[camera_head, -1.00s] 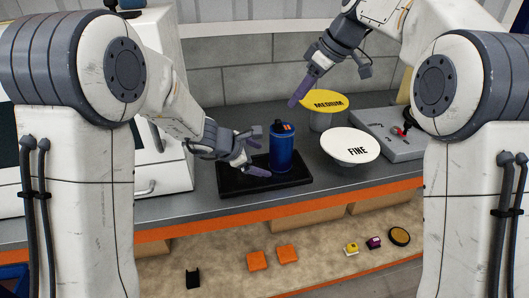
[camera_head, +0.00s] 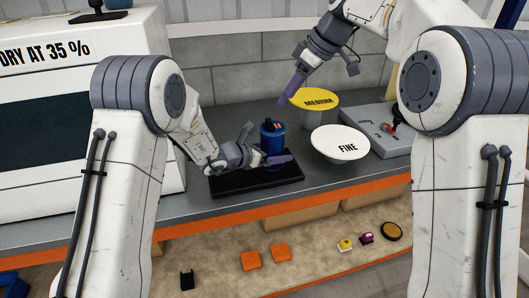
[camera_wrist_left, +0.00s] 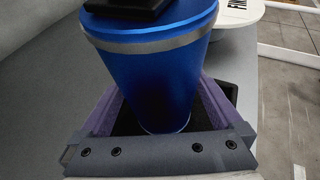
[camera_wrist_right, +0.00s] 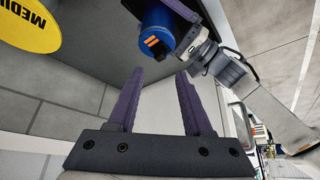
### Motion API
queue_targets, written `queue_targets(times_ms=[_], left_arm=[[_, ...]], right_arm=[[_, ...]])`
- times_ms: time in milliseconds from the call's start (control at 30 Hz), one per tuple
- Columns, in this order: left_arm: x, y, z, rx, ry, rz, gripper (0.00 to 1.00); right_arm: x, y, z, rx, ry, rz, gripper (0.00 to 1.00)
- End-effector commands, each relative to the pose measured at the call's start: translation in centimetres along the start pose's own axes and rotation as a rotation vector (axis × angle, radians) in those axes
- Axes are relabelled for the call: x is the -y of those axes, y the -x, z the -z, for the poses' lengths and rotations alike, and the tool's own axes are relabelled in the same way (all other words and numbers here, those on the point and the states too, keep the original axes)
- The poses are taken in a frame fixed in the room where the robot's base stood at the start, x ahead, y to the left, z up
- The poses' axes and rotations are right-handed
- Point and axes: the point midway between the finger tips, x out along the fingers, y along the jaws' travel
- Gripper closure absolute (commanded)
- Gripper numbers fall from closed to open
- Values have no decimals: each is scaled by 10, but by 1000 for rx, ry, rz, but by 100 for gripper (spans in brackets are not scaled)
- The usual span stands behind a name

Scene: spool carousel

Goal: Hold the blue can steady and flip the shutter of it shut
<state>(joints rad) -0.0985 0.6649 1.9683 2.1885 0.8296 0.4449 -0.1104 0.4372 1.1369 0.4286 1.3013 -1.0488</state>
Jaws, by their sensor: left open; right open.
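The blue can (camera_head: 272,140) stands upright on a black tray (camera_head: 230,187) on the counter. Its top carries a black piece (camera_wrist_left: 130,8) and orange marks (camera_wrist_right: 152,42); I cannot tell how the shutter sits. My left gripper (camera_head: 270,143) is low at the can, open, with one finger on each side of it. In the left wrist view the can's body (camera_wrist_left: 150,80) stands between the purple fingers; contact is not clear. My right gripper (camera_head: 287,98) is open and empty, above and behind the can. In the right wrist view (camera_wrist_right: 158,75) its fingers point towards the can's top.
A yellow MEDIUM disc (camera_head: 314,98) and a white FINE disc (camera_head: 340,143) stand right of the can. A grey panel with a red part (camera_head: 388,128) is farther right. A white dryer box (camera_head: 60,90) stands left. Small parts lie on the lower shelf (camera_head: 220,265).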

Motion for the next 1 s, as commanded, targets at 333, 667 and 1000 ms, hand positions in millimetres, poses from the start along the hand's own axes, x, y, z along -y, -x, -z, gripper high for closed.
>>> queue_targets(times_ms=[333, 667, 1000], left_arm=[[0, -21, 0, -1, -1, 0, 0], [0, -21, 0, -1, -1, 0, 57], [0, -21, 0, -1, -1, 0, 86]], right_arm=[[0, 0, 0, 0, 0, 0, 50], [0, 0, 0, 0, 0, 0, 50], [12, -12, 3, 78, -60, -12, 100]])
